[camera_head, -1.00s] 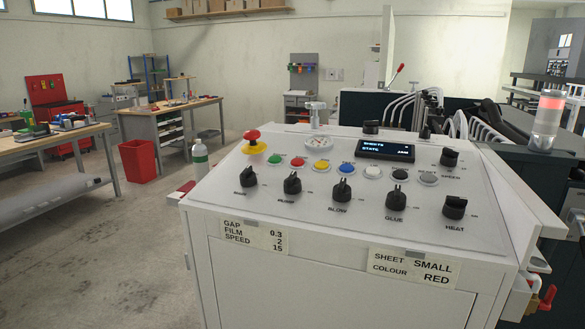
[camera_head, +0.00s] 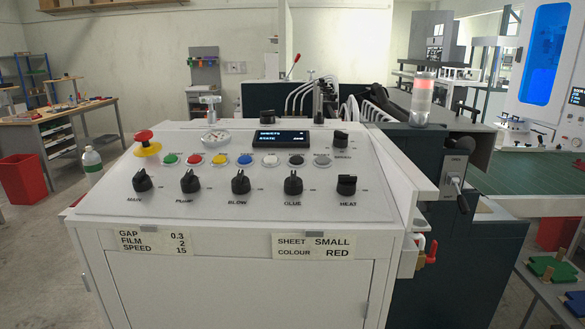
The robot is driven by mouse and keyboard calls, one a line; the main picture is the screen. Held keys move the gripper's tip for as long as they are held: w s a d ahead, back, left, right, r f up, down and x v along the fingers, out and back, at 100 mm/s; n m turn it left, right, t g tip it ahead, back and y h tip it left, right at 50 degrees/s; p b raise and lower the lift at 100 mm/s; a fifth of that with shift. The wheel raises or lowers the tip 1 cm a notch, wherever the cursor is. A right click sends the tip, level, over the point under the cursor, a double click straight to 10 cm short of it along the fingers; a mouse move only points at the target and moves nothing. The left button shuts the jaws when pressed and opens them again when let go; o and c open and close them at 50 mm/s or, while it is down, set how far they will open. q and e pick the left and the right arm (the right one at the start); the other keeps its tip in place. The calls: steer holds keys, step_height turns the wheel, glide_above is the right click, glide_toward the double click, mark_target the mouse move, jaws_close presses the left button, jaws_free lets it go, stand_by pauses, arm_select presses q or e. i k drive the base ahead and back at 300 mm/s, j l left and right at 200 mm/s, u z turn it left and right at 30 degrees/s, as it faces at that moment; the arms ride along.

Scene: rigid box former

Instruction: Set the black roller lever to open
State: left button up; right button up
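A black-handled lever (camera_head: 462,202) sits on a grey plate (camera_head: 451,183) on the dark side of the machine, right of the control panel. Its black grip points down and slightly right from a pale pivot. The small lettering at the top and bottom of the plate is too small to read surely. Another upright black handle (camera_head: 318,103) stands behind the panel's display; I cannot tell its role. Neither of my grippers shows in this view.
The white control panel (camera_head: 110,205) fills the front, with black knobs, coloured buttons, a red mushroom button (camera_head: 144,137) and a display (camera_head: 281,139). A lit stack light (camera_head: 422,100) stands near the lever. A red-handled lever (camera_head: 291,68) is behind. Clear floor shows at left.

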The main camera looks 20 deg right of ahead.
mark_target(464, 210)
steer(key=z, duration=1.6)
